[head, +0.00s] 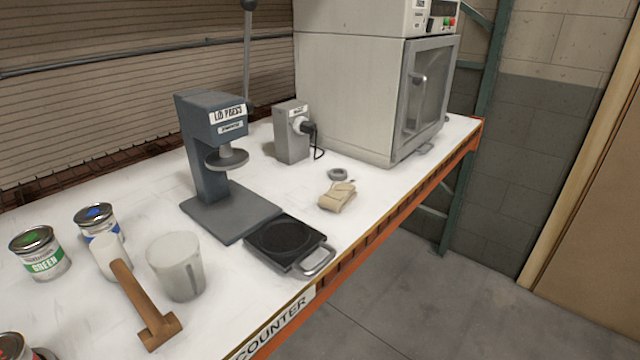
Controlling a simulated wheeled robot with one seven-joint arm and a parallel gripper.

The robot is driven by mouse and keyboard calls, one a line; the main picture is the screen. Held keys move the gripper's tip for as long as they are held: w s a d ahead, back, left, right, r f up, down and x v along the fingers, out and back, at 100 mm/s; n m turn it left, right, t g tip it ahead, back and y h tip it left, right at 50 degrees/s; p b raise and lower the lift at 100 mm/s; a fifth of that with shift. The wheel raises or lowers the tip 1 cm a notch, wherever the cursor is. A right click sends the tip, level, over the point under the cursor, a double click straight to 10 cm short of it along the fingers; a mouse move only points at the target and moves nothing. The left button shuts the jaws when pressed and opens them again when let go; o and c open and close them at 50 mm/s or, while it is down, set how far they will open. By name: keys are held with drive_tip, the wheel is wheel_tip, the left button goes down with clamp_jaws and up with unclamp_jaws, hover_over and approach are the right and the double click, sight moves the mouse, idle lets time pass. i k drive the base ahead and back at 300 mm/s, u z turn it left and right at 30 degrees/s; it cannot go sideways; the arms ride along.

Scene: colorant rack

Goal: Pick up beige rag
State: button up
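The beige rag (337,197) lies as a small folded bundle on the white counter (385,205), close to the counter's front edge. It is right of the lid press and in front of a small grey ring. Nothing covers it. My gripper is not in view, so its state and its place relative to the rag do not show.
The grey ring (338,174) lies just behind the rag. A grey box (291,135) and large cabinet (350,90) stand behind. Cans and a mallet (145,305) are front left.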

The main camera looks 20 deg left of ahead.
sight(337, 199)
drive_tip(key=u, duration=0.6)
drive_tip(key=i, duration=1.05)
drive_tip(key=u, duration=0.65)
